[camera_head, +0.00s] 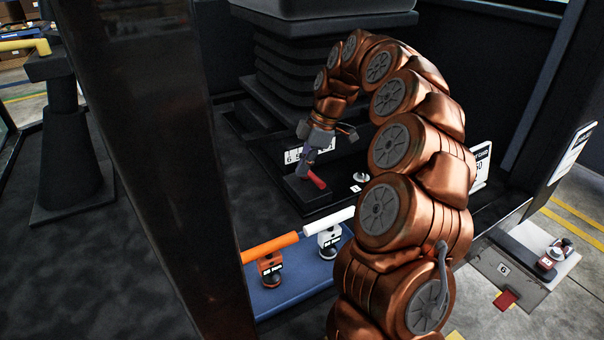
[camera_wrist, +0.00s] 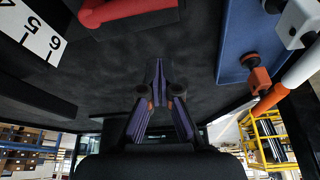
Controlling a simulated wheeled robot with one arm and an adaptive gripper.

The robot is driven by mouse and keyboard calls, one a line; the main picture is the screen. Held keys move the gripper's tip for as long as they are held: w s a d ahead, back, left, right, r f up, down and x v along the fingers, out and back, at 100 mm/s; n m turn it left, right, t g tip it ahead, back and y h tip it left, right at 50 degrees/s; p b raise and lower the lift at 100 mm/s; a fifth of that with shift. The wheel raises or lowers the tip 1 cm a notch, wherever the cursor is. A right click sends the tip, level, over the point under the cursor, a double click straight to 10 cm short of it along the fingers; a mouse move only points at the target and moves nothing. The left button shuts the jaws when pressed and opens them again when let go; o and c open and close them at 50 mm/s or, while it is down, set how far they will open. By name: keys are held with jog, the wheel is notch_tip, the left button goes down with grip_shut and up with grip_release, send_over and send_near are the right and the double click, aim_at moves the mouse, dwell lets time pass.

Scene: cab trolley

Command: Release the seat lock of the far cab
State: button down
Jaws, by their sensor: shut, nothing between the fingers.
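A red handle (camera_head: 317,180) sits low at the foot of the seat's black bellows (camera_head: 285,70), on a dark block. In the wrist view the red handle (camera_wrist: 125,10) runs along the top edge, partly out of frame. My gripper (camera_head: 302,169) is right beside it in the head view, pointing down. In the wrist view my gripper (camera_wrist: 158,65) has its fingers together with nothing between them, and a gap of dark floor shows between the tips and the red handle. Whether the red handle is the seat lock is not marked.
A white number scale (camera_head: 318,150) is behind my gripper; it also shows in the wrist view (camera_wrist: 35,35). An orange handle (camera_head: 270,248) and a white handle (camera_head: 328,222) stand on a blue plate (camera_head: 290,297) nearer. A dark post (camera_head: 165,150) stands left.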

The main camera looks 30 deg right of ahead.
jog(key=v, duration=0.7)
jog(key=shift+w+p, duration=0.3)
jog(key=shift+p, duration=0.05)
jog(key=shift+a, duration=0.1)
jog(key=s+a+m+g+h, duration=0.2)
jog(key=s+a+m, duration=0.4)
jog(key=s+a, duration=0.9)
jog(key=s+f+m+g+h, duration=0.1)
jog(key=s+f+m, duration=0.4)
jog(key=s, duration=0.5)
jog(key=s+f+m+h, duration=0.1)
jog(key=s+f+m, duration=0.4)
jog(key=s, duration=0.6)
notch_tip(320, 180, up, 22)
jog(key=s+p, duration=0.1)
jog(key=p, duration=2)
jog(key=shift+s+d+r+t+p, duration=0.2)
jog(key=shift+s+d+t+p, duration=0.1)
jog(key=shift+s+p, duration=0.05)
